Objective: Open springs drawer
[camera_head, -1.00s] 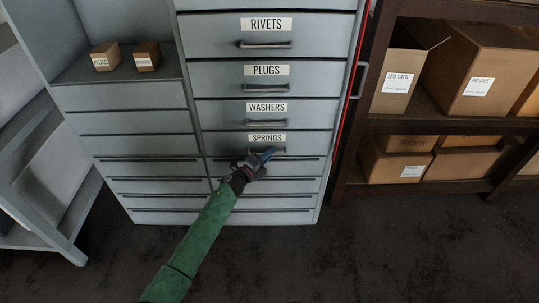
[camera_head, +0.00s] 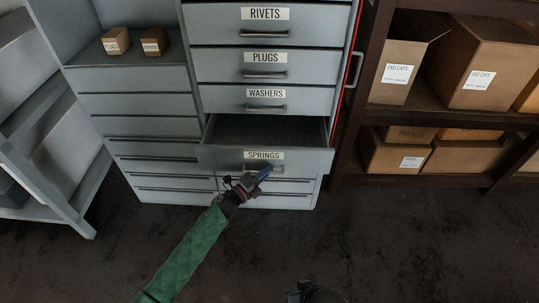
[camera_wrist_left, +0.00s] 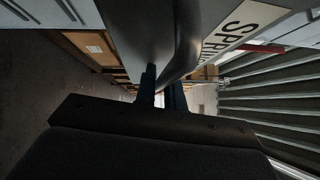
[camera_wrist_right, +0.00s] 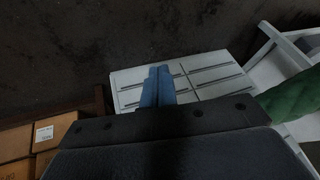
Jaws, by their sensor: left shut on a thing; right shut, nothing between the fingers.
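The springs drawer (camera_head: 222,157) in the grey cabinet is pulled part way out in the head view, and its inside looks empty. Its label reads SPRINGS, and part of that label shows large in the left wrist view. My left gripper (camera_head: 258,175) is at the front of this drawer, shut on the drawer's handle (camera_wrist_left: 185,50). In the left wrist view the blue fingers (camera_wrist_left: 163,92) meet the curved dark handle. My right gripper (camera_wrist_right: 158,85) is shut and empty, with its blue fingertips together above the floor, apart from the cabinet.
The washers drawer (camera_head: 226,98), plugs drawer (camera_head: 226,64) and rivets drawer (camera_head: 222,22) above are closed. A dark shelf (camera_head: 440,118) with cardboard boxes stands right. A grey rack (camera_head: 60,190) stands left. The floor in front is clear.

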